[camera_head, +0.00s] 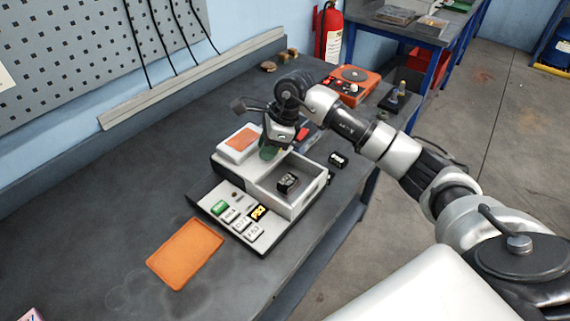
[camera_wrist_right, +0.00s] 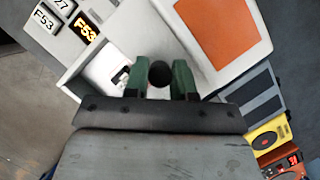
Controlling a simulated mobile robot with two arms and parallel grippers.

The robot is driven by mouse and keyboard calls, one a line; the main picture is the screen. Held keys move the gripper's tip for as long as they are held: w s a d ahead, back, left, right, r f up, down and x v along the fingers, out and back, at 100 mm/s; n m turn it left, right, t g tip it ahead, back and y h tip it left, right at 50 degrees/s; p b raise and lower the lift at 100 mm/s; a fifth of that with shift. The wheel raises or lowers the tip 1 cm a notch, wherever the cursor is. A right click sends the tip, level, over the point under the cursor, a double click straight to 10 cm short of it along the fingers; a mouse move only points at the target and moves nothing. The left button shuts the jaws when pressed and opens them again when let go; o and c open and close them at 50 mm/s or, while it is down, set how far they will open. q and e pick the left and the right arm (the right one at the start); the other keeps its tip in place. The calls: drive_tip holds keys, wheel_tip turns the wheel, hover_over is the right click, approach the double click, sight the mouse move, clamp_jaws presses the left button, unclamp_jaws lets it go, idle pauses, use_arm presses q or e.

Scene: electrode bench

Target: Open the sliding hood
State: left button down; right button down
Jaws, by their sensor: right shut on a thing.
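The white bench device (camera_head: 290,203) stands on the dark bench with an open-topped chamber at its right; a small dark block (camera_head: 288,182) sits inside. The white sliding hood (camera_head: 224,149), with an orange panel on top, lies over the device's left back part; it also shows in the right wrist view (camera_wrist_right: 158,38). My right gripper (camera_head: 269,153) is at the hood's chamber-side edge. In the right wrist view its green fingertips (camera_wrist_right: 160,78) are shut on a dark round knob (camera_wrist_right: 159,74). My left gripper is not in view.
A front panel with labelled keys (camera_head: 237,219) faces an orange mat (camera_head: 185,252). A small black object (camera_head: 338,160) stands right of the chamber. An orange instrument (camera_head: 351,85) is behind my right arm.

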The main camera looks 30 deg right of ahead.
drive_tip(key=shift+w+a, duration=0.2)
drive_tip(key=shift+w, duration=0.35)
drive_tip(key=c, duration=1.2)
unclamp_jaws()
drive_tip(key=shift+d+r, duration=0.1)
drive_tip(key=shift+r, duration=0.05)
drive_tip(key=shift+s+d+r, duration=0.1)
drive_tip(key=shift+r, duration=0.25)
drive_tip(key=b+v, duration=0.2)
drive_tip(key=v, duration=0.8)
